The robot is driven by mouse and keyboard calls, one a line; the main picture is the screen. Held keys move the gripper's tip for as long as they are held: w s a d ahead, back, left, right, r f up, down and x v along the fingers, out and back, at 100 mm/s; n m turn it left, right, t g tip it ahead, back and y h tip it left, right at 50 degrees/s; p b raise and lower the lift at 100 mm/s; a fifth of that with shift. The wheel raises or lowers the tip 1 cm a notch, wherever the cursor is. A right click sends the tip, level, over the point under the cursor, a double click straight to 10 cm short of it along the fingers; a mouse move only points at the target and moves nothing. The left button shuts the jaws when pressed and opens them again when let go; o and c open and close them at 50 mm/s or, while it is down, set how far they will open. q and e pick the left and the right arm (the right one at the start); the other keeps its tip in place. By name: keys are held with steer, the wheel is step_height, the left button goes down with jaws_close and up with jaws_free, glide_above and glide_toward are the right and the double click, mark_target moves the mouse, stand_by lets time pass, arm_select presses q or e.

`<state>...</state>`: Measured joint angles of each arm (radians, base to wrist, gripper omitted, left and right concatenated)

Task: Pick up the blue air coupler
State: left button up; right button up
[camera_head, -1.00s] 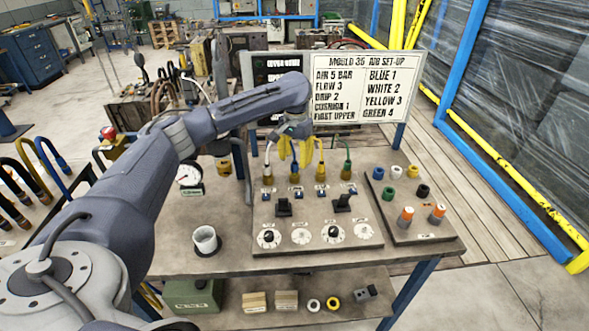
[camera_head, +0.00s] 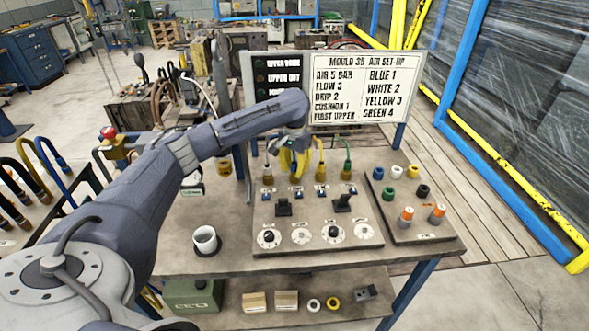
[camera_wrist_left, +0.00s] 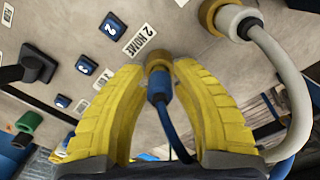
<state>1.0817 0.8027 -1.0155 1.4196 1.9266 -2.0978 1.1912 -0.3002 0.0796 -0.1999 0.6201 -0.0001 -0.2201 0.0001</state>
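The blue air coupler (camera_wrist_left: 158,88) is a blue body with a brass collar and a blue hose, seated at a port of the grey panel beside a "2 HOME" label in the left wrist view. My left gripper (camera_wrist_left: 160,72) has its two yellow fingers on either side of it, with the tips close against the collar and almost no gap. In the head view the left gripper (camera_head: 294,170) is at the panel's row of couplers, and its fingers largely hide the blue coupler. My right gripper is not in view.
A white-hosed coupler (camera_wrist_left: 228,18) stands close beside the fingers. Yellow (camera_head: 320,170) and green (camera_head: 346,168) couplers stand to the right on the panel (camera_head: 360,236). A set-up board (camera_head: 355,88) rises behind. A white cup (camera_head: 205,240) stands at the left on the bench.

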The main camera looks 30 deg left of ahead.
arm_select(q)
jaws_close()
steer(key=shift+r, duration=0.15)
